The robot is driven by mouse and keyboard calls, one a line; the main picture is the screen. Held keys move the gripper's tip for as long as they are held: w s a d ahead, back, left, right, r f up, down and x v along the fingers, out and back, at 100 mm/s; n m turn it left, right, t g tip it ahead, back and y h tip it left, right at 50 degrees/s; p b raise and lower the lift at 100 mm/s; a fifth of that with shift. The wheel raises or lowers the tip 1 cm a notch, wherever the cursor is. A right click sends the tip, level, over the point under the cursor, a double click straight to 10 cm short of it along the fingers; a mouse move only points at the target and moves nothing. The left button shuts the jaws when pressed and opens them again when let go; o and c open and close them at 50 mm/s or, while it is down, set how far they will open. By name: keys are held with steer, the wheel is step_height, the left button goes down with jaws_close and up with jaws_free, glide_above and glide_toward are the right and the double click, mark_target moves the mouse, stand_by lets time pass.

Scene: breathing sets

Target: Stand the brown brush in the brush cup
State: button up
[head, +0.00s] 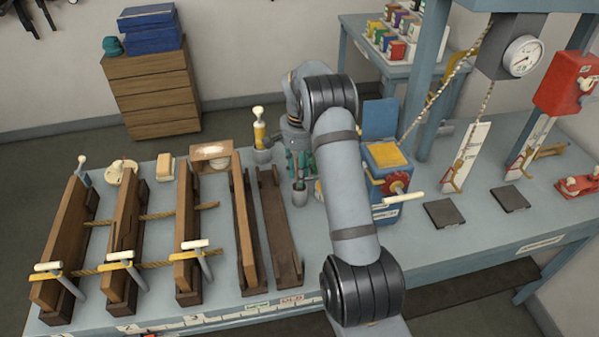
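My gripper (297,158) points down near the back middle of the bench, partly hidden by my own arm. Teal parts show at its lower end, just above or at a small grey cup (299,196). I cannot tell whether the teal parts are finger pieces or things in the cup, nor whether the fingers are open or hold anything. This cup may be the brush cup. Another grey holder (262,156) to its left has a yellow, white-topped item (259,129) upright in it. I cannot make out a brown brush; my arm hides part of the bench.
Wooden boards (62,242) with clamps (121,257) and a rope fill the bench's left. A blue box with a crank (399,182) stands right of my arm. Dark pads (445,213) lie farther right. The front right bench is clear.

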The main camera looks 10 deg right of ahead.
steer(key=shift+o, duration=0.7)
steer(key=shift+r, duration=0.1)
steer(key=shift+r, duration=0.4)
step_height(320, 180, up, 11)
steer(key=shift+r, duration=0.1)
step_height(320, 180, down, 12)
steer(key=shift+s+r, duration=0.1)
steer(key=shift+r, duration=0.05)
step_height(320, 180, up, 4)
steer(key=p, duration=0.3)
steer(key=shift+f, duration=0.2)
